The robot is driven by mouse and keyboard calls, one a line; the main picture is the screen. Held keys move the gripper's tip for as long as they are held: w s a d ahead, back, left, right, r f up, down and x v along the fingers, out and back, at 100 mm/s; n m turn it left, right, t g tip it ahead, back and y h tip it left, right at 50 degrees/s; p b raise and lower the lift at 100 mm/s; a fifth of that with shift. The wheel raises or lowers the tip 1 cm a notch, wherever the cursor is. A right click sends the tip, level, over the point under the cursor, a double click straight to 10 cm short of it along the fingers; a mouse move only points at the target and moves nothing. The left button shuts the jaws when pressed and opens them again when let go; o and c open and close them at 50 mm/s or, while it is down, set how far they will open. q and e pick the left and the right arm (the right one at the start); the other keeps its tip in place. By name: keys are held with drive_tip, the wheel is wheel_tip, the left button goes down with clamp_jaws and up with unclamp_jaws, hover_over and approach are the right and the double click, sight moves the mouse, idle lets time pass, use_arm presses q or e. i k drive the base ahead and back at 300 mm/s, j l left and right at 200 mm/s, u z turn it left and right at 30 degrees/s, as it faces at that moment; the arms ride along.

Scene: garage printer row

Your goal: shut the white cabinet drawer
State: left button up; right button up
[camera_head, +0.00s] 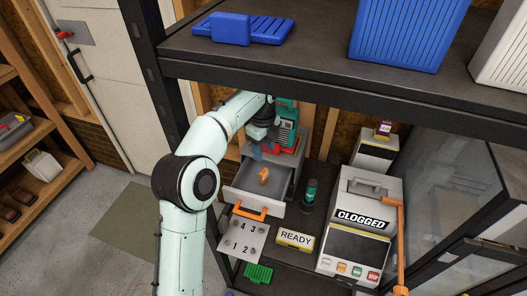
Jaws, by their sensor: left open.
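The white cabinet drawer (235,198) stands pulled out toward the front, with an orange handle (250,213) on its front. A small orange object (263,176) lies inside it. My left arm reaches in from the left, and my left gripper (258,151) is open over the back of the drawer, well behind the handle. Its fingers are small in view, and I cannot tell whether they touch anything. The arm hides part of the cabinet's left side. My right gripper is not in view.
A dark shelf with blue bins (410,32) crosses above the workspace. Right of the drawer stand a dark green bottle (309,193), a READY sign (295,240) and a white CLOGGED machine (352,245). A numbered plate (241,238) and green tray (258,273) lie in front.

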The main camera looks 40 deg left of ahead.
sight(261, 186)
drive_tip(key=k+l, duration=0.8)
drive_tip(key=l, duration=0.15)
